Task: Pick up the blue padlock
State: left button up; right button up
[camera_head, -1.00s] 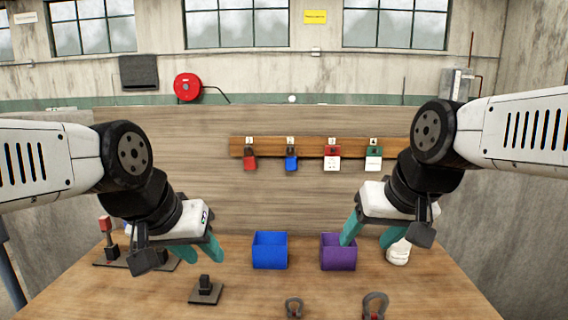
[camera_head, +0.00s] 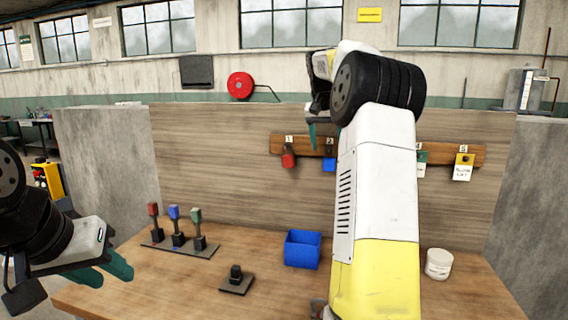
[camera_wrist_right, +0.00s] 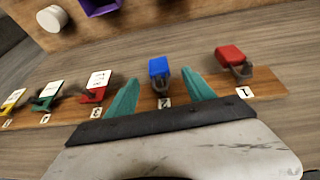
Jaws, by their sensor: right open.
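The blue padlock (camera_head: 329,165) hangs under the number 2 label on the wooden rack (camera_head: 380,149), partly hidden by my right arm in the head view. In the right wrist view the blue padlock (camera_wrist_right: 159,70) lies between the two teal fingers of my right gripper (camera_wrist_right: 158,92), which is open. I cannot tell whether a finger touches it. In the head view a teal fingertip of my right gripper (camera_head: 313,136) shows just left of the padlock. My left gripper (camera_head: 107,272) is at the lower left, away from the rack, with its fingers apart and empty.
Red padlocks hang on both sides, at number 1 (camera_wrist_right: 230,55) and number 3 (camera_wrist_right: 94,88). A green one (camera_wrist_right: 49,92) and a yellow one (camera_head: 464,162) hang further along. On the table stand a blue bin (camera_head: 302,250), a white jar (camera_head: 438,264) and a switch stand (camera_head: 180,246).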

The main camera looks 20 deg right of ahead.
aim_at(329, 158)
jog(key=shift+w+d+f, duration=0.1)
jog(key=shift+w+f, duration=0.15)
jog(key=shift+w, duration=0.05)
jog(key=x, duration=0.7)
jog(key=shift+s+d+f, duration=0.1)
jog(key=shift+d+f, duration=0.05)
jog(key=shift+d, duration=0.1)
grip_shut()
